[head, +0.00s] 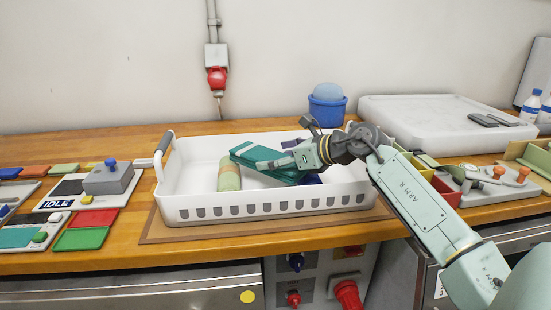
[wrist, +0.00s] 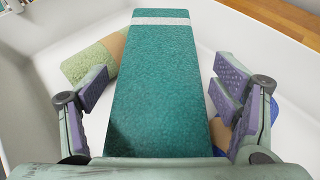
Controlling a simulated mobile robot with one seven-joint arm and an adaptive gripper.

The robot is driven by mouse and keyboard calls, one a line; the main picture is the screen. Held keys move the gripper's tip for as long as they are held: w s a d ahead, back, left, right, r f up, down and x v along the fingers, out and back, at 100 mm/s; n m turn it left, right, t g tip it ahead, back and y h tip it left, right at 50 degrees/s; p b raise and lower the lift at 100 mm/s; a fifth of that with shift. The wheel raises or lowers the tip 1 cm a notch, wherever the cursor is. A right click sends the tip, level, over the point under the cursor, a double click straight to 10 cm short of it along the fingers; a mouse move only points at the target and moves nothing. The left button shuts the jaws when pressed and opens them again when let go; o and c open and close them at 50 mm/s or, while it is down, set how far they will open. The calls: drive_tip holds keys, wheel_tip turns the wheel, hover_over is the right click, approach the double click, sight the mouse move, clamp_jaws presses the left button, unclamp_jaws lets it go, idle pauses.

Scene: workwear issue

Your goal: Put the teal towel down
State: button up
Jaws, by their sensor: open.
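The teal towel (head: 264,163) is folded, with a white stripe near one end. It lies inside the white basket (head: 270,211), tilted and partly over other rolled items. In the wrist view the towel (wrist: 160,80) runs between my open fingers, with a gap on each side. My gripper (head: 278,160) is low inside the basket at the towel; it also shows in the wrist view (wrist: 160,95). The near end of the towel is hidden by my gripper's body.
A green roll with a tan band (head: 229,177) lies left of the towel. A blue item (head: 312,179) is partly hidden beneath my gripper. A control panel (head: 82,190) stands left of the basket. A blue bucket (head: 327,108) and a white slab (head: 440,120) stand behind.

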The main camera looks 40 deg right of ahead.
drive_tip(key=b+v, duration=0.2)
drive_tip(key=v, duration=0.9)
drive_tip(key=shift+s+b, duration=0.25)
drive_tip(key=shift+b, duration=0.05)
